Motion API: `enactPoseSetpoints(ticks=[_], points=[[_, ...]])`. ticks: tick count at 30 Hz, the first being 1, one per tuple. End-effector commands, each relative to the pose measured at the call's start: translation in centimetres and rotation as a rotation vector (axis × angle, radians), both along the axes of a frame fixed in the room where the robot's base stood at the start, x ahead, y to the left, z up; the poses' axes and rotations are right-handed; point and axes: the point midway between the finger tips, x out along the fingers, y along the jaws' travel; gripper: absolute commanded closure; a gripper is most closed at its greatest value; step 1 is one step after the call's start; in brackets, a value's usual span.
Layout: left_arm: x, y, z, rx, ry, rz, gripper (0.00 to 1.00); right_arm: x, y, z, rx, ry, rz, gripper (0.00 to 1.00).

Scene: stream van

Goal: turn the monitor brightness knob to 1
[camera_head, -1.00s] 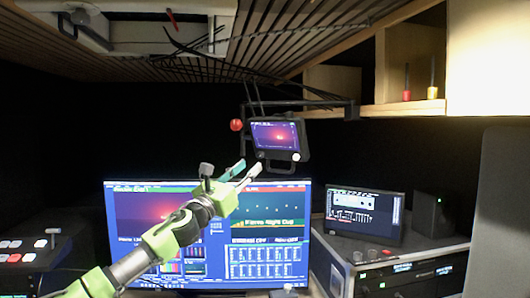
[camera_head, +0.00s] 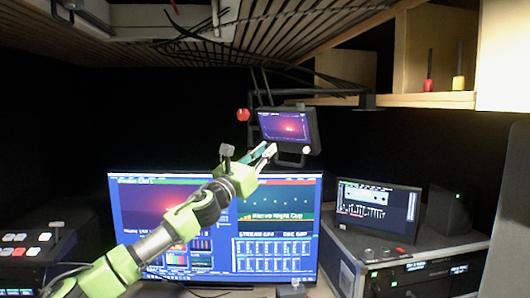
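The small monitor (camera_head: 285,126) hangs from a bracket above the desk and shows a purple and red picture. A pale round knob (camera_head: 306,149) shows at its lower right corner. The monitor's lower left corner, where a second pale knob showed earlier, is covered by my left gripper (camera_head: 268,151). The gripper's teal and pale fingers point up and right at that corner. The fingertips look close together, and I cannot tell whether they touch or hold the knob. No number markings are legible. My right gripper is not in view.
A red ball (camera_head: 243,114) sits just left of the small monitor. A large screen (camera_head: 290,225) stands below behind my arm. A smaller screen (camera_head: 377,210) stands on a rack case (camera_head: 343,250) at right. A wooden shelf (camera_head: 420,100) is at upper right.

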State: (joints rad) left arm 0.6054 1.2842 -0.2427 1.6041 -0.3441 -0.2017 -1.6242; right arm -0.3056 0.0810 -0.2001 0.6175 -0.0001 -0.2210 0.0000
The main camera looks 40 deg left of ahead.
Motion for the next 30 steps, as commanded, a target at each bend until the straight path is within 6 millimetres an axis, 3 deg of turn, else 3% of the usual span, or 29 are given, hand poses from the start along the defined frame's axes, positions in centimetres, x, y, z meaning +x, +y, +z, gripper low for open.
enactPoseSetpoints(ticks=[14, 30], points=[[0.04, 0.00, -0.10, -0.130, -0.012, -0.052, 1.00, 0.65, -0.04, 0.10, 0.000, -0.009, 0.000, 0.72], [0.05, -0.13, -0.09, -0.584, -0.063, -0.237, 1.00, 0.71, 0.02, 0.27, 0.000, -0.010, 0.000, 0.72]])
